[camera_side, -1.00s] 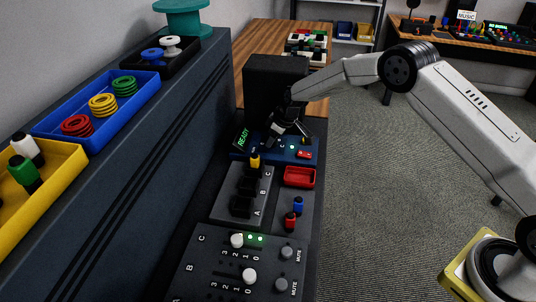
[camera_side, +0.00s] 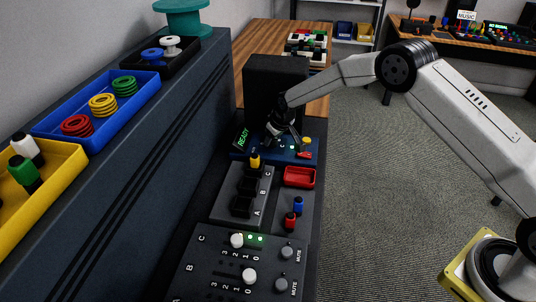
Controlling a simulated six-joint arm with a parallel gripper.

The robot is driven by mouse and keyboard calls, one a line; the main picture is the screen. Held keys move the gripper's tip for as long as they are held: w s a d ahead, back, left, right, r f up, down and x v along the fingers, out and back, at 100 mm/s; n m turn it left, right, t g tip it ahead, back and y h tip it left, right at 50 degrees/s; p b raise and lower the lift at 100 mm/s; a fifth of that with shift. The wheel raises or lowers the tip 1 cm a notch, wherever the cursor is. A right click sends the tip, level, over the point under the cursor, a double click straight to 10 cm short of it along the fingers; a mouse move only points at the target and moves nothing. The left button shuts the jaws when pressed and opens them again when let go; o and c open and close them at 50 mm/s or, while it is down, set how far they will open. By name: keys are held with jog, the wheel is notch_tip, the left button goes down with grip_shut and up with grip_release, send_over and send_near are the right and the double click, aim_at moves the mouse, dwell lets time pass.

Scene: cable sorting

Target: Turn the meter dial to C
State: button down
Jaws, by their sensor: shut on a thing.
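The blue meter panel (camera_side: 240,155) is at the far end of the dark bench, with a green READY display (camera_side: 243,138) at its left. My gripper (camera_side: 282,143) points down at the panel's middle and is shut on the meter dial. The dial itself is hidden by the fingers. A letter C and a small green light (camera_side: 292,147) show just right of the fingers. I cannot read the dial's pointer.
A yellow button (camera_side: 306,140) and a red piece (camera_side: 305,155) are on the panel's right. A black box (camera_side: 275,75) stands behind. In front are a yellow-topped plug (camera_side: 255,160), a red tray (camera_side: 299,177) and a slider panel (camera_side: 215,262).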

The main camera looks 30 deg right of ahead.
aim_at(279, 150)
jog(key=shift+c, duration=1)
grip_release()
jog(key=shift+r, duration=0.1)
jog(key=shift+v, duration=3.5)
jog(key=shift+s+r, duration=0.15)
jog(key=shift+r, duration=0.2)
